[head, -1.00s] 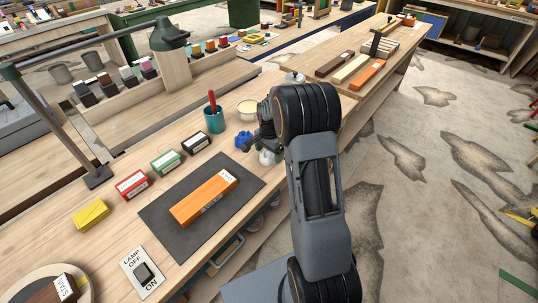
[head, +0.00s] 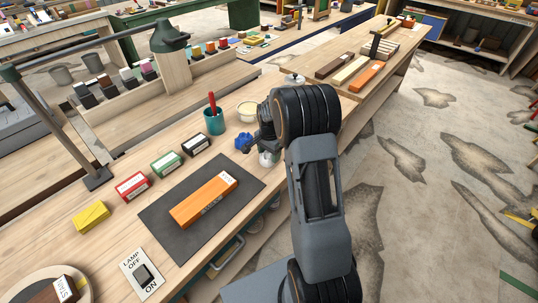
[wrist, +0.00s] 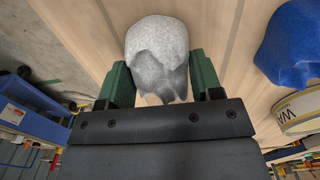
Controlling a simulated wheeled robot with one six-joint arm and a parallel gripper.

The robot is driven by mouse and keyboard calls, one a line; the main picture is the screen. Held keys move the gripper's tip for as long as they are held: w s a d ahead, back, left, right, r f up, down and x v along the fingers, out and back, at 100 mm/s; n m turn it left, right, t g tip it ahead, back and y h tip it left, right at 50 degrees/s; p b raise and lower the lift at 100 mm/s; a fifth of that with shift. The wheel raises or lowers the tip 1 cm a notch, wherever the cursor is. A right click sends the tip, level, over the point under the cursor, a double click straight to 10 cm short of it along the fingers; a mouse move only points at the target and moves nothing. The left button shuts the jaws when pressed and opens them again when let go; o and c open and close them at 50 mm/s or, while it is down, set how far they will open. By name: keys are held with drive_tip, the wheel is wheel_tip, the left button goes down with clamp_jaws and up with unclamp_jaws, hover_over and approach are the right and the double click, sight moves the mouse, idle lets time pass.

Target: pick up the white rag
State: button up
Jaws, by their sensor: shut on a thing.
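The white rag (wrist: 158,45) is a crumpled, greyish-white bundle in the upper middle of the wrist view. My gripper (wrist: 161,73) has its two green fingers on either side of the rag and is shut on it. In the head view the white rag (head: 266,159) shows only as a small pale patch beside my arm, at the bench's front edge. My gripper (head: 263,143) is mostly hidden there by my own wrist. I cannot tell whether the rag is clear of the bench top.
A blue rag (head: 243,141) lies close to the left, with a round tin (head: 248,110) and a teal cup (head: 214,121) behind it. The blue rag also shows in the wrist view (wrist: 292,45). An orange block (head: 204,200) lies on a dark mat (head: 163,222).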

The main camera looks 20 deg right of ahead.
drive_tip(key=shift+r, duration=0.55)
wheel_tip(320, 180, up, 2)
drive_tip(key=shift+s+r, duration=0.1)
drive_tip(key=shift+r, duration=0.15)
drive_tip(key=s+r+b, duration=0.1)
drive_tip(key=s+r, duration=0.8)
drive_tip(key=s, duration=0.5)
drive_tip(key=shift+d+r, duration=0.15)
drive_tip(key=shift+r, duration=0.05)
